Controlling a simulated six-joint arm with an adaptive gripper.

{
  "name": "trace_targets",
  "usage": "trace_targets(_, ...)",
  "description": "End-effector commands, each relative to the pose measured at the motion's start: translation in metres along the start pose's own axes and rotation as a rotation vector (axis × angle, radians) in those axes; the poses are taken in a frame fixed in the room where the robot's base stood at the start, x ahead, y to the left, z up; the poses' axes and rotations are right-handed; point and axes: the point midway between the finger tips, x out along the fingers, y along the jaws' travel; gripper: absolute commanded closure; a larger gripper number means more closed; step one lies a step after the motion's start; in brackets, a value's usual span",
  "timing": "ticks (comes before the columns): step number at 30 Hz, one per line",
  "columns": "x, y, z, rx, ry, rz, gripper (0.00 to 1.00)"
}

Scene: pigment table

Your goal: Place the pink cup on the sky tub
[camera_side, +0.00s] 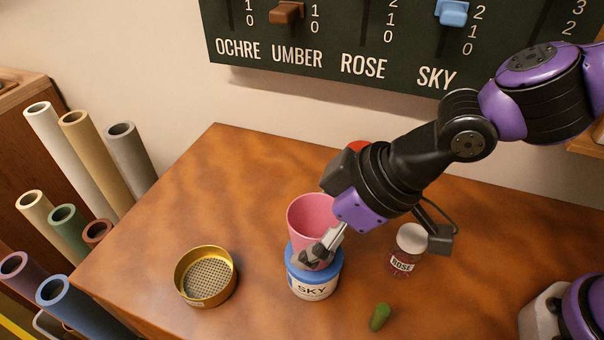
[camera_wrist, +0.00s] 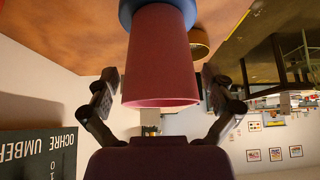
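The pink cup (camera_side: 311,214) appears upright on the blue lid of the sky tub (camera_side: 313,287) in the side view. In the wrist view the cup (camera_wrist: 160,62) fills the middle, its rim towards me, with part of the blue lid (camera_wrist: 126,12) at its base. My gripper (camera_side: 322,250) is at the cup's side, just above the lid. In the wrist view the fingers of my gripper (camera_wrist: 160,92) are spread on either side of the cup, with slim gaps showing. Part of the cup's lower side is hidden by a finger in the side view.
A rose jar (camera_side: 408,250) with a white lid stands right of the tub. A green piece (camera_side: 380,317) lies in front, and a brass sieve (camera_side: 206,276) sits to the left.

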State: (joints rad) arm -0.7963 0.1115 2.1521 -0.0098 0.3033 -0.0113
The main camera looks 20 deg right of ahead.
Motion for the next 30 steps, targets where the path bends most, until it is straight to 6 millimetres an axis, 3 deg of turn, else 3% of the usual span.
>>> trace_targets(13,-0.009,0.0,-0.003,0.0,0.003,0.0,0.0)
trace_targets(24,-0.085,0.001,-0.004,0.001,0.008,0.0,0.0)
trace_targets(30,-0.115,0.001,-0.003,0.001,0.004,-0.001,0.0)
